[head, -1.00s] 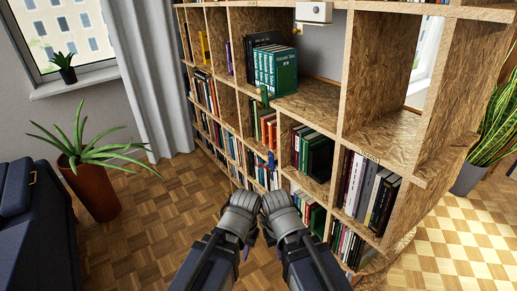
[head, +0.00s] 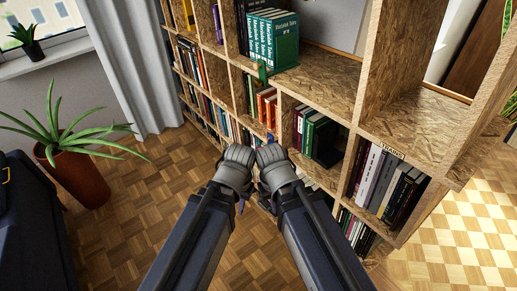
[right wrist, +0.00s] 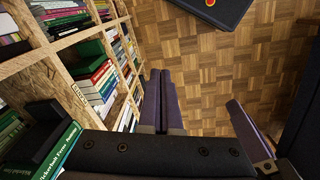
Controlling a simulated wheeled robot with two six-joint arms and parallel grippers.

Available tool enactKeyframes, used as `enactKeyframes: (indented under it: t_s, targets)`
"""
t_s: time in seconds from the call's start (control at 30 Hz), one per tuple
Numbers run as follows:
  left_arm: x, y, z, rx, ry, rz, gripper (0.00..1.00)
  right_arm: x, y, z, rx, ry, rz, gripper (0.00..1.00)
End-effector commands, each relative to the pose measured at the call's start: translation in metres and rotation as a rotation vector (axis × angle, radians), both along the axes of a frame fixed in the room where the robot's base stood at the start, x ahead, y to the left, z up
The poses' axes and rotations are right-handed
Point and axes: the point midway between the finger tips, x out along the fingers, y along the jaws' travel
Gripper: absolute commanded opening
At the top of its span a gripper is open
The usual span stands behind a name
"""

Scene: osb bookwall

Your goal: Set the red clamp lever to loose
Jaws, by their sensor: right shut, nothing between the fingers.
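I cannot make out a red clamp lever in either view. A green clamp-like part (head: 263,72) sits on the shelf edge below the green books. A small blue part (head: 270,139) shows just above my right gripper (head: 275,158); what it belongs to is unclear. My right gripper is shut and empty, its fingers side by side in the right wrist view (right wrist: 160,76). My left gripper (head: 238,158) is beside it in the head view, in front of the shelf. Its fingers are mostly hidden there.
The OSB bookshelf (head: 330,75) fills the middle and right, with books in several compartments. A potted plant (head: 75,170) and a dark sofa (head: 30,225) stand at the left. Bare parquet floor (head: 130,225) lies between sofa and shelf.

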Motion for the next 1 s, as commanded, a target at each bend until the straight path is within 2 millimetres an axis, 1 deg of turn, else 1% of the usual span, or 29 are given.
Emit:
enactKeyframes:
  t_s: [0.07,0.17,0.27,0.3,0.37,0.4,0.43,0.5,0.6,0.7,0.83,0.9,1.0]
  targets:
    - [0.000,0.000,-0.007,0.000,0.000,0.000,0.24,0.005,0.002,-0.007,0.017,-0.012,0.013,0.00]
    - [0.000,0.000,-0.029,0.000,0.000,0.000,0.24,0.024,0.013,-0.030,0.090,-0.067,0.068,0.00]
    - [0.000,0.000,-0.063,0.000,0.000,0.000,0.24,0.061,0.030,-0.060,0.211,-0.188,0.161,0.00]
    - [0.000,0.000,-0.078,0.000,0.000,0.000,0.24,0.080,0.037,-0.071,0.261,-0.257,0.204,0.00]
    - [0.000,0.000,-0.100,0.000,0.000,0.000,0.24,0.108,0.046,-0.083,0.329,-0.369,0.262,0.00]
    - [0.000,0.000,-0.114,0.000,0.000,0.000,0.24,0.127,0.050,-0.087,0.365,-0.449,0.296,0.00]
    - [0.000,0.000,-0.123,0.000,0.000,0.000,0.24,0.141,0.052,-0.090,0.387,-0.509,0.316,0.00]
    - [0.000,0.000,-0.145,0.000,0.000,-0.001,0.24,0.171,0.052,-0.092,0.420,-0.650,0.356,0.00]
    - [0.000,0.000,-0.169,0.000,0.000,-0.001,0.24,0.207,0.045,-0.090,0.429,-0.834,0.386,0.00]
    - [0.000,0.000,-0.187,0.000,0.000,-0.001,0.24,0.234,0.033,-0.085,0.412,-0.979,0.395,0.00]
    - [0.000,0.000,-0.200,0.000,0.000,-0.001,0.24,0.253,0.019,-0.077,0.379,-1.099,0.392,0.00]
    - [0.000,0.000,-0.203,0.000,0.000,-0.001,0.24,0.259,0.014,-0.074,0.366,-1.133,0.388,0.00]
    - [0.000,0.000,-0.203,0.000,0.000,-0.001,0.24,0.262,0.011,-0.071,0.356,-1.155,0.388,0.00]
